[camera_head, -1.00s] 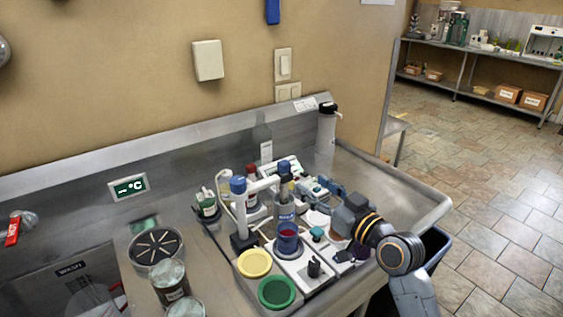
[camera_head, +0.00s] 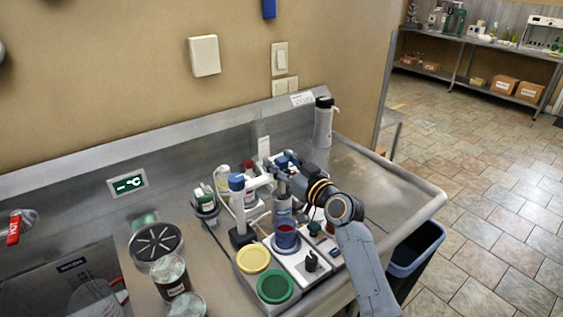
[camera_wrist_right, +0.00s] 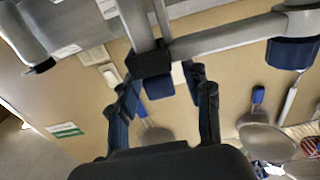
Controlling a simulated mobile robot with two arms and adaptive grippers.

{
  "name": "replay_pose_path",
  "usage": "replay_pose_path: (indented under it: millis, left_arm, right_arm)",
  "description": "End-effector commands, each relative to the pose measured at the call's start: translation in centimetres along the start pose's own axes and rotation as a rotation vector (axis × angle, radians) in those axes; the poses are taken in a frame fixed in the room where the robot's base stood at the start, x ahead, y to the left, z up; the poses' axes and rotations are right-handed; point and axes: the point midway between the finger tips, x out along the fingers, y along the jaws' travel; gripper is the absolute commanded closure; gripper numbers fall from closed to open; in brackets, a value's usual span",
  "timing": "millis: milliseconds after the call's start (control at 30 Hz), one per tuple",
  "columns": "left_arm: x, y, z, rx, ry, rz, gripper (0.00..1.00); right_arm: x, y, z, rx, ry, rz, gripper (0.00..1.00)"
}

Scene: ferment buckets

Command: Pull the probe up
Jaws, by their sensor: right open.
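The probe (camera_head: 284,208) hangs at the end of the white arm of a stand (camera_head: 238,210), above a beaker of dark red liquid (camera_head: 286,240). Its blue top (camera_head: 283,162) shows just beside my right gripper (camera_head: 284,176). My right gripper is open at the height of the stand's arm and covers part of the probe's upper end. In the right wrist view its two fingers (camera_wrist_right: 165,100) stand apart, with a dark blue piece (camera_wrist_right: 159,87) and a black block (camera_wrist_right: 148,62) ahead between them. I cannot tell whether the fingers touch it. My left gripper is not in view.
Yellow (camera_head: 253,260) and green (camera_head: 275,287) round lids lie in front of the stand.

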Motion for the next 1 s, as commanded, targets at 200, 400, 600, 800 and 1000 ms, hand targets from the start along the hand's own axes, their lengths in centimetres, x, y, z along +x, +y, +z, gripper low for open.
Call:
replay_pose_path:
  millis: [200, 400, 600, 800, 1000]
  left_arm:
    - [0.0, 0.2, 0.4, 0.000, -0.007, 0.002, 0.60]
    - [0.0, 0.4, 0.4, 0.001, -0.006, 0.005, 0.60]
    - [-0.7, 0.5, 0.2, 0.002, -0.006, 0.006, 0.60]
    - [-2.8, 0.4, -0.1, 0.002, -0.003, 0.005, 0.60]
    - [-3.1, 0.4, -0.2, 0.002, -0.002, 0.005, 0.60]
  right_arm:
    - [0.0, 0.0, 0.0, 0.000, 0.000, 0.000, 0.77]
    - [-0.1, 0.0, 0.0, 0.000, -0.001, 0.000, 1.00]
    - [-0.1, 0.1, -1.1, -0.004, 0.000, 0.001, 1.00]
    - [-0.1, 0.1, -5.2, -0.005, 0.003, 0.000, 1.00]
    - [-0.1, 0.0, -6.2, -0.002, 0.004, 0.001, 1.00]
